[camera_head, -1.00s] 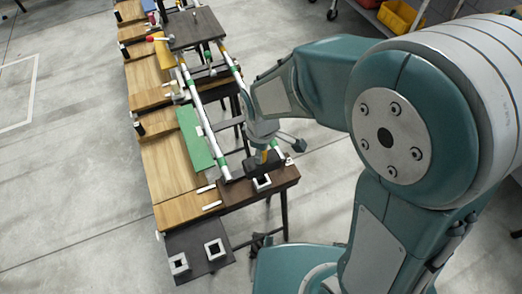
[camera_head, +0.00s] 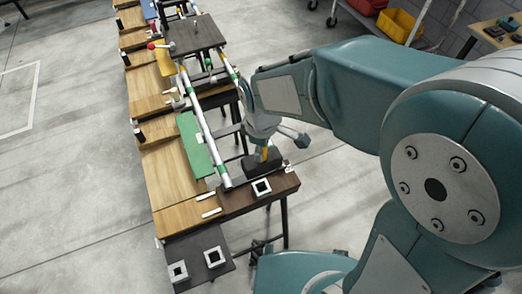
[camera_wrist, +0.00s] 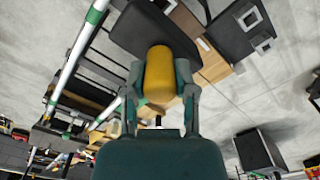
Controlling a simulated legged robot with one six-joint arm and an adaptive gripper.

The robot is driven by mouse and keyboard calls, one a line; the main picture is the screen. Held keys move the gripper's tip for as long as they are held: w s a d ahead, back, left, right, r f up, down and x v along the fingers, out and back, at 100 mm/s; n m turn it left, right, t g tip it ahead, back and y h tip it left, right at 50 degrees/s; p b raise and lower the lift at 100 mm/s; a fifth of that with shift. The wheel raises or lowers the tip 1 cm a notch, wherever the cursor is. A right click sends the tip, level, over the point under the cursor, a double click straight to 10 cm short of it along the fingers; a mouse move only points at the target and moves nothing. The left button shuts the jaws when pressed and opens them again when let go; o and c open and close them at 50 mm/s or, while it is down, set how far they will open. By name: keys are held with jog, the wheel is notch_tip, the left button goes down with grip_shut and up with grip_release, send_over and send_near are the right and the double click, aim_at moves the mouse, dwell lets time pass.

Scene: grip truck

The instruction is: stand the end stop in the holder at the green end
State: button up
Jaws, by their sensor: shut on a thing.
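My gripper (camera_wrist: 160,98) is shut on the yellow grip of the end stop; the grip (camera_wrist: 159,76) fills the space between the fingers in the wrist view. The end stop's dark block (camera_wrist: 155,32) lies beyond the grip. In the head view the dark block (camera_head: 263,162) hangs below my gripper (camera_head: 264,147), close to the bench's near end. A white square holder (camera_head: 262,187) with a dark opening sits on the dark brown end board, just nearer than the block in the picture. I cannot tell the block's height above the board. In the wrist view the block hides this holder.
A white rail with green bands (camera_head: 210,135) runs along the bench beside a green panel (camera_head: 196,146). Two more white square holders (camera_head: 178,271) (camera_head: 214,257) sit on a dark plate at the near left. A dark raised plate (camera_head: 186,34) spans the rails farther back.

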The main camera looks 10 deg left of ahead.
jog(key=shift+r, duration=1.45)
jog(key=shift+f, duration=0.1)
